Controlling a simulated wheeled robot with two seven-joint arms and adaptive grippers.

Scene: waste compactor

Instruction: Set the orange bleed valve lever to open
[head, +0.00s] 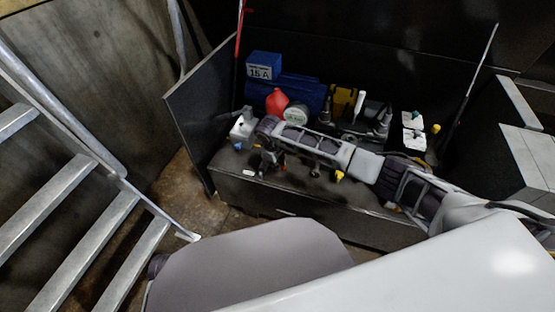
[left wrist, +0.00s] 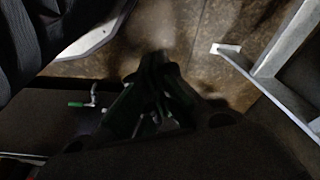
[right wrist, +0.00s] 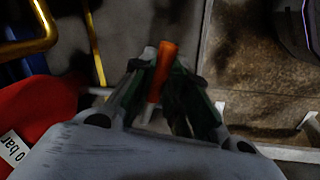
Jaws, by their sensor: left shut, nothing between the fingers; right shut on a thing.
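The orange bleed valve lever (right wrist: 162,72) shows in the right wrist view as a short orange bar between the fingertips of my right gripper (right wrist: 163,85). The fingers are shut on it, one on each side. The valve body below it is mostly hidden by the gripper. In the head view my right gripper (head: 268,165) is at the left end of the dark bench, and I cannot make out the lever there. My left gripper (left wrist: 158,68) is shut and empty, above brown floor in the left wrist view. It does not show in the head view.
A red body (right wrist: 38,115) with a "0 bar" label and a yellow pipe (right wrist: 28,45) lie left of my right gripper. The dark bench (head: 300,195) holds a blue box (head: 263,66) and several other items. Metal stairs (head: 85,215) stand at the left.

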